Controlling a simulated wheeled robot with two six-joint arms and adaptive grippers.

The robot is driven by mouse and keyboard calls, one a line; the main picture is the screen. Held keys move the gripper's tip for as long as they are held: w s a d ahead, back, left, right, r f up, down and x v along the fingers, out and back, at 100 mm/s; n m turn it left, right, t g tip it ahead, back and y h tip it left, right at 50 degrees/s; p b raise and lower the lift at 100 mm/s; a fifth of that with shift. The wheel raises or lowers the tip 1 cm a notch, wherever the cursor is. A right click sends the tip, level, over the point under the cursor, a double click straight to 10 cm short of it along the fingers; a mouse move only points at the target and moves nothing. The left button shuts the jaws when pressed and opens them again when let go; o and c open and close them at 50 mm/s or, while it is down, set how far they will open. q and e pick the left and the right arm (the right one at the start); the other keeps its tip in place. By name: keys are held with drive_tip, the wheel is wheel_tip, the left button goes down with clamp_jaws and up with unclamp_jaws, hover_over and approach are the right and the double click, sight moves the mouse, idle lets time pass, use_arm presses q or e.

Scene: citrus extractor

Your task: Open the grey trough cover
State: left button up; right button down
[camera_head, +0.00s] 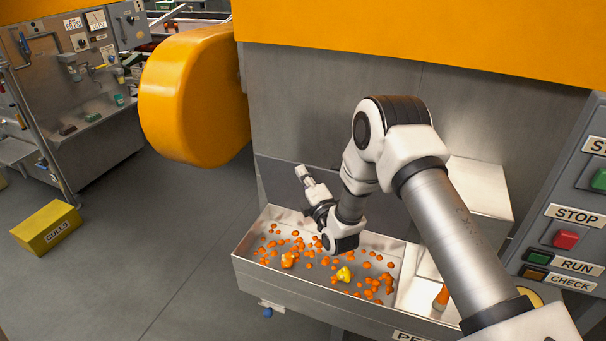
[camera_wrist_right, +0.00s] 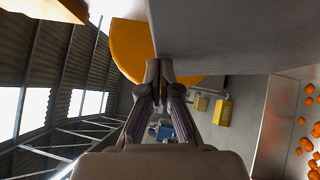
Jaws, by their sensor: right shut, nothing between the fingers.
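The grey trough cover (camera_head: 280,190) appears as a darker grey panel standing steeply behind the trough, against the machine front. The metal trough (camera_head: 290,290) in front of it is uncovered, with orange bits inside. My right gripper (camera_head: 302,173) is shut and empty, in front of the cover's left part, above the trough's back edge. In the right wrist view a large grey panel (camera_wrist_right: 235,40), which seems to be the cover, lies right beside my fingertips (camera_wrist_right: 160,65). I cannot tell whether they touch it. My right arm hides the cover's right part. My left gripper is out of view.
An orange rounded housing (camera_head: 185,95) juts out at the left of the machine. A control panel with a red stop button (camera_head: 566,240) is at the right. A yellow culls box (camera_head: 47,227) stands on the floor at left. The floor between is clear.

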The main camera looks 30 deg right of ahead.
sight(313, 168)
drive_tip(key=w+d, duration=0.1)
drive_tip(key=w+d+r, duration=0.1)
drive_tip(key=d, duration=0.1)
drive_tip(key=shift+w+d+r, duration=0.1)
drive_tip(key=shift+w+d, duration=0.1)
drive_tip(key=shift+w, duration=0.2)
drive_tip(key=shift+a, duration=0.1)
